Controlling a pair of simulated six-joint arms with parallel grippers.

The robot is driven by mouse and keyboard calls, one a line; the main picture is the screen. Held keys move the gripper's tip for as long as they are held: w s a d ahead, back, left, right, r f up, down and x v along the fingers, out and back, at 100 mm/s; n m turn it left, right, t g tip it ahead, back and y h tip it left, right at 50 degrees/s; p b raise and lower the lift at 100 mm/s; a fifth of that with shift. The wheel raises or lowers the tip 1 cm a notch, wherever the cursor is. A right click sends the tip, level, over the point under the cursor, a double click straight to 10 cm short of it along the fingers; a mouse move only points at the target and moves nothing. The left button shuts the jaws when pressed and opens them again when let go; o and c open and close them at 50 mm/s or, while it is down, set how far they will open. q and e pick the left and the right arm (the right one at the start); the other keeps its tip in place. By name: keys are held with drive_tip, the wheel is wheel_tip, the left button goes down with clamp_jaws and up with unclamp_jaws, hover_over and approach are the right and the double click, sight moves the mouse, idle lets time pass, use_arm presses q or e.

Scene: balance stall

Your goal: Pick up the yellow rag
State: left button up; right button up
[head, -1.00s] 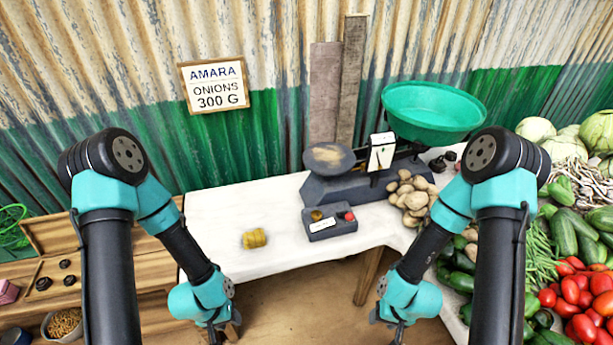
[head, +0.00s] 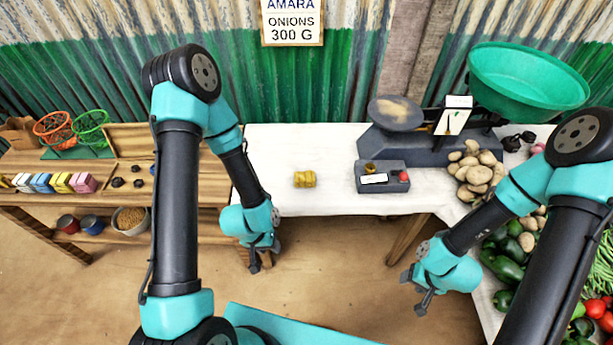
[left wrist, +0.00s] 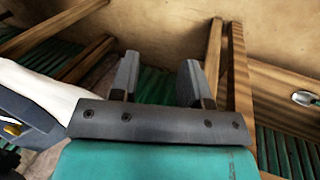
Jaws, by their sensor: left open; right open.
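A small yellow bundle (head: 304,179), which looks like the rolled or folded yellow rag, lies on the white-covered table (head: 330,140) near its front edge. It does not show clearly in the left wrist view. My left gripper (head: 262,262) is below and left of the bundle in the head view, in front of the table edge. In the left wrist view its two fingers (left wrist: 158,78) are apart with nothing between them. My right gripper (head: 422,299) is open and empty in front of the table, further right.
A grey box with a red button (head: 383,177) sits right of the bundle. Behind it stands a scale (head: 430,148) with a green pan (head: 528,78). Potatoes (head: 478,170) lie at right. A wooden stall at left holds a row of coloured blocks (head: 55,183). The tabletop around the bundle is clear.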

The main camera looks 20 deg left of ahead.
idle(0.4)
use_arm(q)
drive_tip(key=o, duration=0.8)
drive_tip(key=shift+c, duration=0.2)
